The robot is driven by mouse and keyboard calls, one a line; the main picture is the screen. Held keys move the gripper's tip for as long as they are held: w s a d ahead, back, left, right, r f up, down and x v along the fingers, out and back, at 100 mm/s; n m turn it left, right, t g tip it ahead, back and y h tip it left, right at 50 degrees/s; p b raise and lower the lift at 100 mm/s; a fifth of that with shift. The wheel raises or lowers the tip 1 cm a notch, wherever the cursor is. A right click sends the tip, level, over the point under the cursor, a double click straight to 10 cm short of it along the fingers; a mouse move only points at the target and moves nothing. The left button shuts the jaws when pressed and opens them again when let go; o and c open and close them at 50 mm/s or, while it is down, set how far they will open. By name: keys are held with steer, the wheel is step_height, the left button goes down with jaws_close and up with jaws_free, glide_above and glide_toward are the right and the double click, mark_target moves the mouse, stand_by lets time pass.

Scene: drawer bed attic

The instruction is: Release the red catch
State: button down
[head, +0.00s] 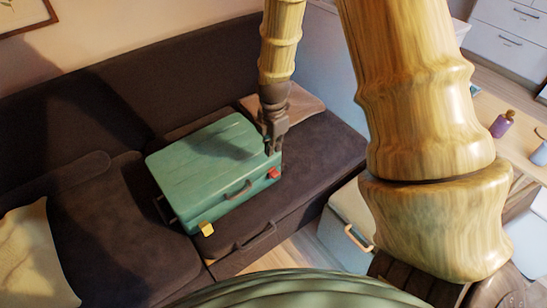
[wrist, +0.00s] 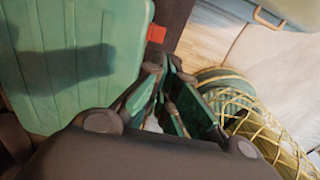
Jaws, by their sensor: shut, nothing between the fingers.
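A green case (head: 205,165) lies closed on the dark sofa, with a handle on its front. The red catch (head: 273,173) is on the case's front face near the right end; a yellow catch (head: 206,229) is near the left end. My gripper (head: 274,149) points down at the case's right end, just above and behind the red catch in the picture. In the wrist view, the red catch (wrist: 157,33) shows at the edge of the case (wrist: 85,60), beyond my gripper's fingertips (wrist: 165,66). The fingers are shut and empty, and appear apart from the catch.
The sofa (head: 318,148) has free seat to the right of the case. A drawer handle (head: 258,238) is on the sofa front below. A pale box with a handle (head: 345,228) stands on the floor at right. A cushion (head: 300,108) lies behind my gripper.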

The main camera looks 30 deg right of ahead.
mark_target(274, 176)
step_height(274, 176, down, 13)
steer(key=shift+f+b, duration=0.15)
steer(key=shift+b, duration=0.3)
stand_by(0.6)
